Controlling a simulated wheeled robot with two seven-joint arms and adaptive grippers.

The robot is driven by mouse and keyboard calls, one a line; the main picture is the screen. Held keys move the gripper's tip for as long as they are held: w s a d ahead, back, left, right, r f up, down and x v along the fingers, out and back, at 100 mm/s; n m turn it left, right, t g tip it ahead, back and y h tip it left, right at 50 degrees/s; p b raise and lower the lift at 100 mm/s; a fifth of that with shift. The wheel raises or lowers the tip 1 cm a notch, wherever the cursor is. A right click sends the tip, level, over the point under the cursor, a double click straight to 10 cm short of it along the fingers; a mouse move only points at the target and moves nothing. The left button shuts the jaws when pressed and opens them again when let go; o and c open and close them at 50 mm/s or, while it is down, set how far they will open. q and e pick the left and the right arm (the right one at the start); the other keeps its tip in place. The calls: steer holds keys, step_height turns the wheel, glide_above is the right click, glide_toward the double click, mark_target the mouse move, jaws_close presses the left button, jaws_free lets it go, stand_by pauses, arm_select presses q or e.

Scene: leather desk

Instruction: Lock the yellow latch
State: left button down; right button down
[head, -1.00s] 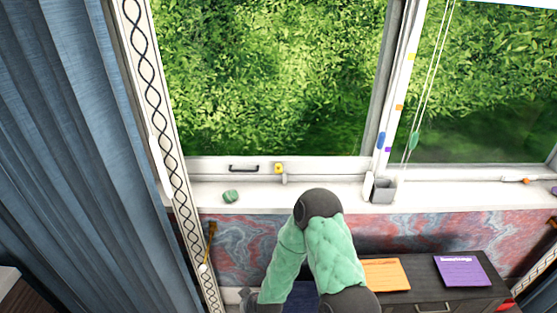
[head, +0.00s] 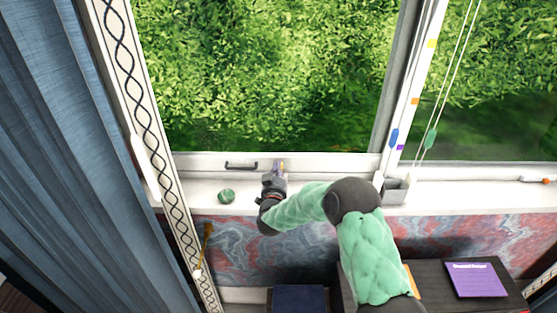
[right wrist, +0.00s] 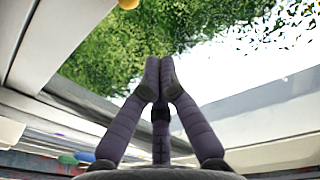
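The yellow latch (head: 282,166) is on the bottom rail of the window's left pane. In the head view it is mostly hidden by my right gripper (head: 277,173), which is right at it. In the right wrist view the latch's rounded yellow part (right wrist: 128,4) shows at the top edge, beyond the fingertips and a little left of them. My right gripper (right wrist: 158,75) has its fingertips together with nothing visible between them. Whether it touches the latch cannot be told. My left gripper is not in view.
A dark handle (head: 241,166) is on the rail left of the latch. On the white sill (head: 330,192) lie a green ball-like object (head: 226,196) to the left and a grey box (head: 395,190) to the right. Blind cords (head: 455,80) hang at the right.

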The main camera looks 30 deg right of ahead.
steer(key=b+x, duration=0.1)
steer(key=x, duration=0.8)
steer(key=shift+w+d+f, duration=0.1)
steer(key=shift+w+f, duration=0.05)
steer(key=shift+w, duration=0.1)
steer(key=shift+s+f+b, duration=0.15)
steer(key=shift+f+b, duration=0.4)
steer(key=shift+f, duration=0.3)
steer(key=shift+s+a+f, duration=0.45)
steer(key=shift+a+f, duration=0.2)
steer(key=shift+f, duration=0.05)
steer(key=b, duration=0.3)
steer(key=f+t+b, duration=0.1)
steer(key=b, duration=0.1)
steer(key=shift+s+a+f+h+b, duration=0.2)
steer(key=shift+s+a+h+b, duration=0.1)
steer(key=shift+s+b, duration=0.1)
steer(key=shift+s+a+f+b, duration=0.2)
steer(key=shift+s+f+b, duration=0.15)
steer(key=shift+b, duration=0.3)
